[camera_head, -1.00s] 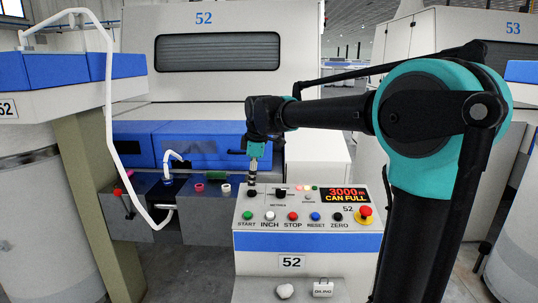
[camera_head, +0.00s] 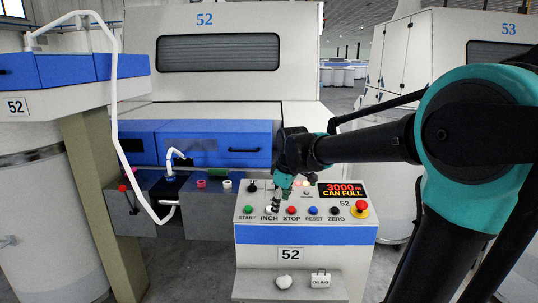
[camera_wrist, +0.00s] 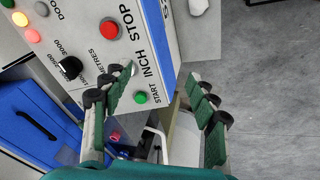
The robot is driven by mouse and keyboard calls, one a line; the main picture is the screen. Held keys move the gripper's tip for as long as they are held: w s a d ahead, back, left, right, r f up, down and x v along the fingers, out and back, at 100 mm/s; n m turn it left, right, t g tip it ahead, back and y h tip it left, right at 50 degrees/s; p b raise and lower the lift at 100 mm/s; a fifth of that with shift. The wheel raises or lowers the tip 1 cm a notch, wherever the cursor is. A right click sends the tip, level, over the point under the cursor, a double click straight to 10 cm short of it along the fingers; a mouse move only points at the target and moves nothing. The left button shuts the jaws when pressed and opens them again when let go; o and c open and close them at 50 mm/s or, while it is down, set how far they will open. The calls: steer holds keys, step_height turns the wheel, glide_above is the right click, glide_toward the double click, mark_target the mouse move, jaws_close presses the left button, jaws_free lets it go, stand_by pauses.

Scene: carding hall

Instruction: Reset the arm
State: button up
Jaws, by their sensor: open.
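My gripper (camera_head: 277,203) is low over the control panel (camera_head: 305,232) of machine 52, at the INCH button in the head view. In the wrist view my gripper (camera_wrist: 160,88) is open, with nothing between its two green-padded fingers. The green START button (camera_wrist: 141,98) shows between the fingers, and the red STOP button (camera_wrist: 109,30) shows above the left finger. The right finger is over the grey floor.
The panel also carries a blue RESET button (camera_head: 313,211), a black ZERO button (camera_head: 335,211), a red emergency stop (camera_head: 360,208) and a lit display (camera_head: 343,189) reading "3000 m CAN FULL". A white tube (camera_head: 112,110) runs down at the left. Grey floor (camera_wrist: 275,100) is clear right of the panel.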

steer(key=s+d+f+m+h, duration=0.1)
steer(key=s+d+f+m, duration=1.1)
steer(key=s+d+f, duration=0.3)
steer(key=s+f, duration=0.2)
steer(key=s, duration=0.2)
steer(key=shift+s+t, duration=0.15)
steer(key=shift+t, duration=0.25)
